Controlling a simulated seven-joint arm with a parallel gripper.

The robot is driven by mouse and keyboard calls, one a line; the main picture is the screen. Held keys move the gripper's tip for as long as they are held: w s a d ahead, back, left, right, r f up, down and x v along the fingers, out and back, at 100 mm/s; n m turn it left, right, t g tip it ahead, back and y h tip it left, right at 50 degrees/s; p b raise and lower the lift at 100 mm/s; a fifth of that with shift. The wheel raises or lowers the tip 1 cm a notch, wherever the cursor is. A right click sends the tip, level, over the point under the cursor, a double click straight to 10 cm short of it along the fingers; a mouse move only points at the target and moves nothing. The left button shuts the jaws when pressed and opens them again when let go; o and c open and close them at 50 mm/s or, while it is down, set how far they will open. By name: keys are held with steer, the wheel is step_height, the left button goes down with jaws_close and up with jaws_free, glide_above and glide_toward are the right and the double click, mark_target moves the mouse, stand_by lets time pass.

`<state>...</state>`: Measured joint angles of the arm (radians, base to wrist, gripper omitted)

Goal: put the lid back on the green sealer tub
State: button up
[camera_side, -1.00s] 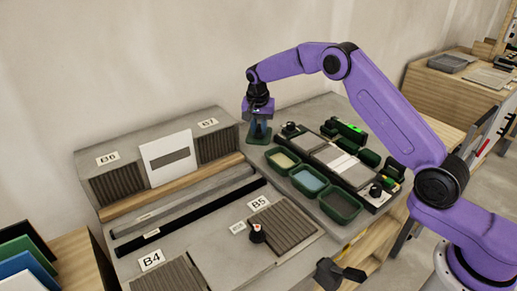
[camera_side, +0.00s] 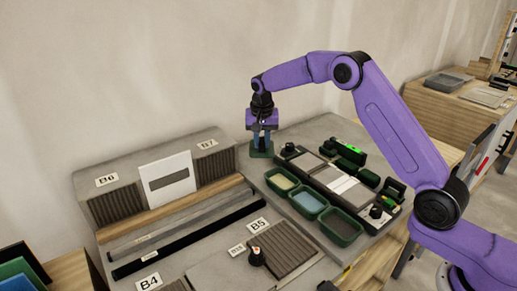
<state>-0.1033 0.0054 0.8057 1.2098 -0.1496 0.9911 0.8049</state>
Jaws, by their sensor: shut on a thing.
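My gripper (camera_side: 262,139) points down at the back of the grey bench, behind the tubs. It is shut on a small dark green piece (camera_side: 261,150), which looks like the lid. I cannot tell whether this piece touches the bench. Three open green tubs stand in a row in front of it: one with cream contents (camera_side: 282,181), one with blue contents (camera_side: 309,203) and one with dark contents (camera_side: 340,226). The cream one is nearest my gripper. No label shows which is the sealer tub.
A black tray with grey tiles (camera_side: 343,183) lies right of the tubs. Dark green tools (camera_side: 347,148) lie beyond it. A stepped grey rack with a white card (camera_side: 167,180) stands at left. A black knob (camera_side: 256,257) sits near the B5 panel (camera_side: 284,245).

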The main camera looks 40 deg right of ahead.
steer(key=s+r+n+y, duration=0.1)
steer(key=s+r+n, duration=0.2)
steer(key=s+n, duration=0.55)
steer(key=shift+m, duration=0.65)
steer(key=shift+s+d+f, duration=0.1)
steer(key=shift+s+f, duration=0.2)
steer(key=shift+f, duration=0.85)
steer(key=shift+s+d+f, duration=0.1)
steer(key=shift+s+f, duration=0.25)
steer(key=shift+f, duration=0.75)
steer(key=shift+s+f, duration=0.3)
steer(key=shift+f, duration=0.85)
steer(key=shift+f, duration=0.75)
steer(key=o, duration=1.4)
steer(key=shift+r, duration=0.15)
step_height(320, 180, up, 7)
